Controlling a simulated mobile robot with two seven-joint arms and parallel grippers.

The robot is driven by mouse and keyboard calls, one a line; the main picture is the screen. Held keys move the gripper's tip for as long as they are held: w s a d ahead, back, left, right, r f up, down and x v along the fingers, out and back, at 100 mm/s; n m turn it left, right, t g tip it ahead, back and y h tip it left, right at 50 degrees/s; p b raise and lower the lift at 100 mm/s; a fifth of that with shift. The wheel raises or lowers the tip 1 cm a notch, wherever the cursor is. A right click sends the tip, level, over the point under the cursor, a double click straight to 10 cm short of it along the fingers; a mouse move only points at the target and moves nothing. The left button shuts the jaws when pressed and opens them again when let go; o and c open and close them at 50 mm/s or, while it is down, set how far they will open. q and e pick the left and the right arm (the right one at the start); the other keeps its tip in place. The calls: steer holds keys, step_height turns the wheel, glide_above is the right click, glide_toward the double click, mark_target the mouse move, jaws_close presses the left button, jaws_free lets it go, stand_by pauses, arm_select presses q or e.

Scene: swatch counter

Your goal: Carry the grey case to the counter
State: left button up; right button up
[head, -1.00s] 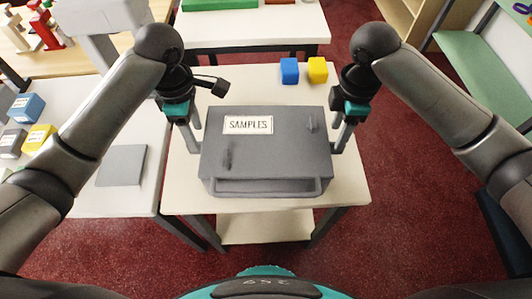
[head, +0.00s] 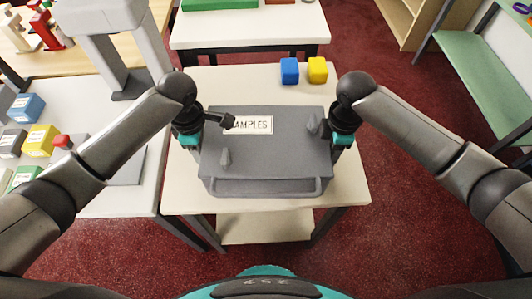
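The grey case (head: 265,165) with a white SAMPLES label (head: 250,124) lies flat on a small white table (head: 345,190) in the head view. Its handle (head: 268,191) faces me. My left gripper (head: 190,142) is down at the case's left side and my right gripper (head: 341,142) at its right side. The white counter (head: 105,207) on the left bears a flat grey square (head: 127,168), partly covered by my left arm.
A blue cube (head: 289,71) and a yellow cube (head: 317,70) stand behind the case. Several coloured blocks, including a yellow one (head: 40,139), sit at the counter's left. A grey arch-shaped stand (head: 105,45) rises at its back. A green bench (head: 470,78) is at right.

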arm_select(q)
jaws_close()
arm_select(e)
jaws_close()
arm_select(q)
steer(key=shift+w, duration=0.1)
arm_select(e)
steer(key=shift+r, duration=0.1)
stand_by(0.8)
